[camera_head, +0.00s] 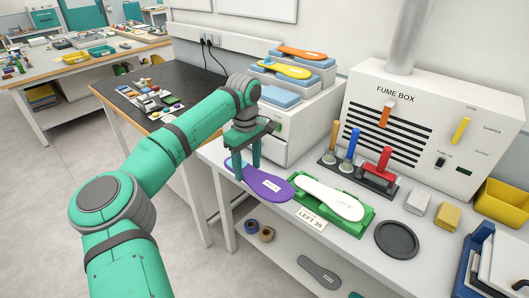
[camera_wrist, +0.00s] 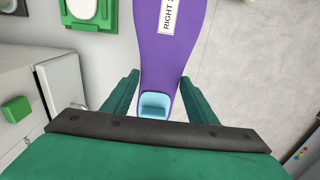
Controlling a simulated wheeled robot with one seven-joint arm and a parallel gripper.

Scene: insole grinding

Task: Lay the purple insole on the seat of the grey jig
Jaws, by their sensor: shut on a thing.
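The purple insole (camera_head: 262,184) with a white label hangs from my gripper (camera_head: 246,162) at the left front edge of the bench, left of the green jig. My gripper is shut on its end. In the wrist view the purple insole (camera_wrist: 172,45) runs away from my fingers (camera_wrist: 155,95), and its label begins with "RIGHT". A pale blue block (camera_wrist: 154,105) shows at its near end, between the fingers. I cannot make out a jig that is surely grey. A green jig (camera_head: 361,225) holds a white insole (camera_head: 332,198) and stands behind a "LEFT 39" card.
A white box with stacked grey blocks (camera_head: 318,71), orange and yellow insoles stands behind my gripper. A red-handled tool (camera_head: 380,168), a dark round disc (camera_head: 397,240) and the fume box (camera_head: 440,125) are to the right. A dark sole-shaped piece (camera_head: 320,272) lies on the lower shelf.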

